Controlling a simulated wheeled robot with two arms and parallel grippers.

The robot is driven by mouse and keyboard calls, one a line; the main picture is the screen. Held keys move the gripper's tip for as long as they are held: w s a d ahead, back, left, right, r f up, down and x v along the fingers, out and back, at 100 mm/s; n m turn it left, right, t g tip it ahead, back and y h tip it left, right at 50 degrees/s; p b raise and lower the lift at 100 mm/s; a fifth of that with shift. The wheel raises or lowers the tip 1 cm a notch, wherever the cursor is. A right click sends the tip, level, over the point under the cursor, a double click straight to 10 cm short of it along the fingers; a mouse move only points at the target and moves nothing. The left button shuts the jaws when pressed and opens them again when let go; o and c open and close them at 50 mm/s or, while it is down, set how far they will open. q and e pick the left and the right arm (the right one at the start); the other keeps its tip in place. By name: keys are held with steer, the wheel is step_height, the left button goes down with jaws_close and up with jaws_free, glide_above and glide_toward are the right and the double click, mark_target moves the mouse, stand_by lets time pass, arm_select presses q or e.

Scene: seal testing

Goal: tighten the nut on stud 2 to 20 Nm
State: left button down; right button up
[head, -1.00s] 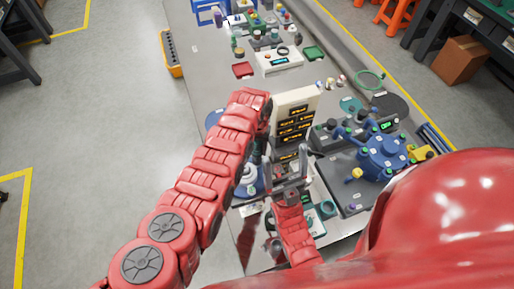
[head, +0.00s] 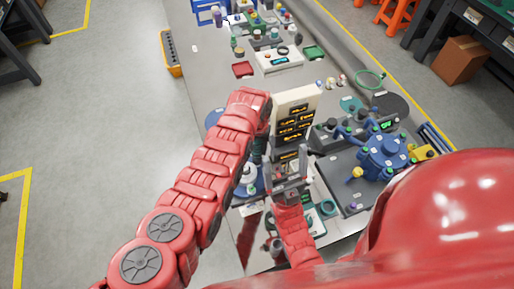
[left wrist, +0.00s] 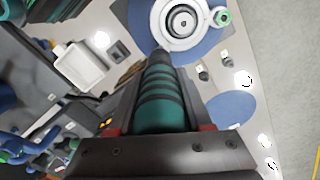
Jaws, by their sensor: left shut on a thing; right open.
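My left gripper (left wrist: 163,125) is shut on a teal handle with dark bands (left wrist: 164,98), which points away from the wrist toward a white round fixture (left wrist: 182,22). I take the handle to be the tool's, but its far end is not clear. The fixture stands on a blue round base and has a dark centre. In the head view my left arm hides most of this gripper. My right gripper (head: 288,175) is open and empty in front of the display panel. Stud 2 and its nut cannot be picked out.
A pale panel with orange readouts (head: 296,118) stands close to both arms. A blue valve-like device (head: 385,152) on a dark plate is to the right. The table's left strip is mostly clear.

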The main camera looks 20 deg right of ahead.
arm_select(q)
steer(key=shift+r, duration=0.1)
steer(key=shift+r+p, duration=1)
steer(key=shift+r, duration=0.2)
steer(key=shift+r+p, duration=0.6)
steer(key=shift+r, duration=0.6)
